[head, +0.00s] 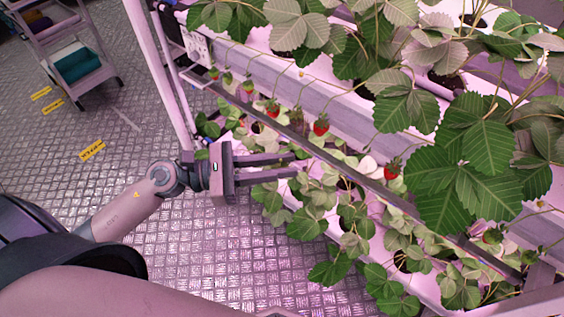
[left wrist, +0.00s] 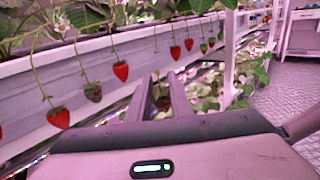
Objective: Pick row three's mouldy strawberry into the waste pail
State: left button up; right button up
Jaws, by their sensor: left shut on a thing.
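My left gripper (head: 295,165) reaches right from its arm, its fingers level beside the rack, below the upper hanging berries. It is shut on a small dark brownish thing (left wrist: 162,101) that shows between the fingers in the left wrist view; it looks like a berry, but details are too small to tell. A dull, dark strawberry (head: 297,119) hangs from the upper channel between red ones; it also shows in the left wrist view (left wrist: 93,92). Red strawberries (head: 321,125) hang along the same channel. I see no waste pail. My right gripper is not in view.
The white plant channels (head: 340,107) run diagonally, with leaves (head: 480,150) crowding the right side. Lower leafy plants (head: 310,215) stand below my left gripper.

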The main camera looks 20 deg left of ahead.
pick_arm(q)
jog(key=shift+s+a+b, duration=0.25)
jog(key=shift+s, duration=0.45)
jog(key=shift+s+a+b, duration=0.2)
jog(key=shift+s+b, duration=0.1)
jog(key=shift+s, duration=0.45)
jog(key=shift+s+a+b, duration=0.25)
jog(key=shift+s, duration=0.45)
